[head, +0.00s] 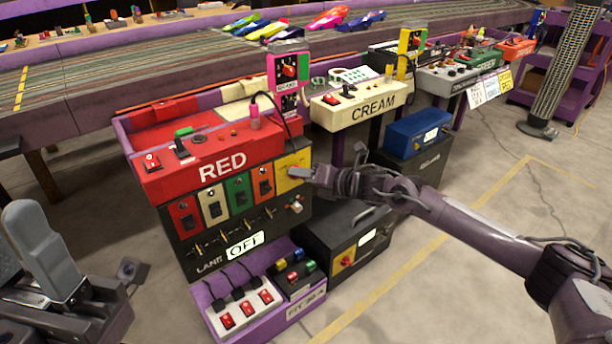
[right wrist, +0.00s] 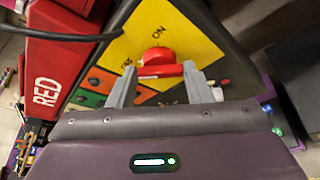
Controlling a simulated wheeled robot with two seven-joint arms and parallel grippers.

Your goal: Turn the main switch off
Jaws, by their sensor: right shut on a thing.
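The main switch is a red rotary knob (right wrist: 158,57) on a yellow plate (right wrist: 120,50), with ON printed on one side and another label, too small to read surely, beside it. The plate also shows in the head view (head: 287,184), at the right end of the RED station's front. My right gripper (right wrist: 160,84) is shut on the knob's red bar, one finger at each end. In the head view my right gripper (head: 312,175) reaches the plate from the right and hides most of the knob. My left arm (head: 72,308) is at the lower left; its fingers are not clear.
The RED station (head: 215,165) has coloured switch plates and an OFF sign (head: 245,245) below. A purple tray (head: 262,320) with red switches stands in front. A black box (head: 345,240) stands on the floor below my right forearm. The floor at right is open.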

